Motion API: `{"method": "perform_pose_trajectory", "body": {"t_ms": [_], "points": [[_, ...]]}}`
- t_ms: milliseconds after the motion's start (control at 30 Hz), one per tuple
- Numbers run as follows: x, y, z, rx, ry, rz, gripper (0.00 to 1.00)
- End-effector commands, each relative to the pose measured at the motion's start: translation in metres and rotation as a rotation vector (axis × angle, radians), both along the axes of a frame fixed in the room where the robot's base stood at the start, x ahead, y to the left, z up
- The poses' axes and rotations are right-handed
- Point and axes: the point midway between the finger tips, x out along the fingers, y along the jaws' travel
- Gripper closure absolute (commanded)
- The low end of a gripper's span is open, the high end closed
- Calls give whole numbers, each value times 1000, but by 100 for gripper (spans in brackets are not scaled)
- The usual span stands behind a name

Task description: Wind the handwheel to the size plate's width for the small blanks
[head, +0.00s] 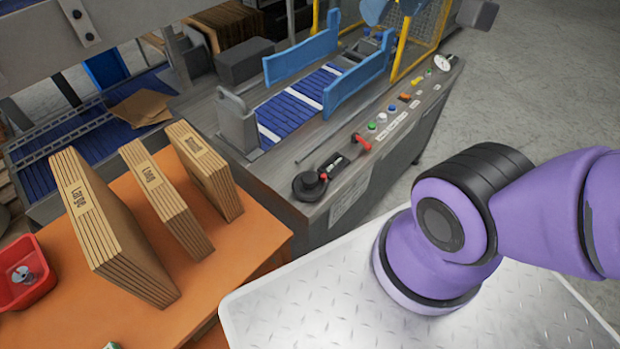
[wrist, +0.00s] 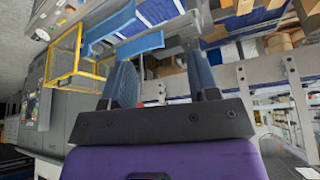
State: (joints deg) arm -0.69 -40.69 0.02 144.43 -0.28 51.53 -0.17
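A black round handwheel with a raised knob (head: 310,184) sits on the near corner of the grey machine in the head view. Beside it is a dark strip with small pale labels (head: 334,165), which may be the size plate; its markings are too small to read. The blanks marked Small (head: 207,172) stand upright on the orange table, left of the handwheel. My gripper (wrist: 163,80) shows in the wrist view, its two fingers apart with nothing between them. It is outside the head view, where only my purple arm shows. I cannot make out the handwheel in the wrist view.
Blanks marked Long (head: 168,205) and Large (head: 110,230) stand beside the small ones. A red bin (head: 22,270) is at the left. Blue guide rails (head: 300,57) flank the machine's conveyor. A red lever (head: 361,142) and several buttons line its edge. A yellow guard (wrist: 64,62) shows in the wrist view.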

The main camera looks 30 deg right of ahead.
Motion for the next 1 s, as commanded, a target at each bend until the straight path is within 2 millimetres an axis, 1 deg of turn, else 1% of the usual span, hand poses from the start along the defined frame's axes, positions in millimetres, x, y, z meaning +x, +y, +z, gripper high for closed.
{"method": "perform_pose_trajectory", "body": {"t_ms": [33, 67, 100, 267, 467, 600, 767, 967, 1000], "points": [[9, 1, -4, -5, 26, 11, 33], [15, 1, -7, -9, 39, 18, 26], [23, 2, -11, -15, 58, 27, 26], [57, 5, -30, -40, 136, 73, 26], [97, 11, -62, -71, 230, 132, 26], [122, 17, -89, -93, 297, 175, 26], [148, 24, -126, -118, 374, 226, 26], [174, 34, -178, -148, 467, 293, 26], [178, 36, -189, -155, 486, 307, 26]]}}
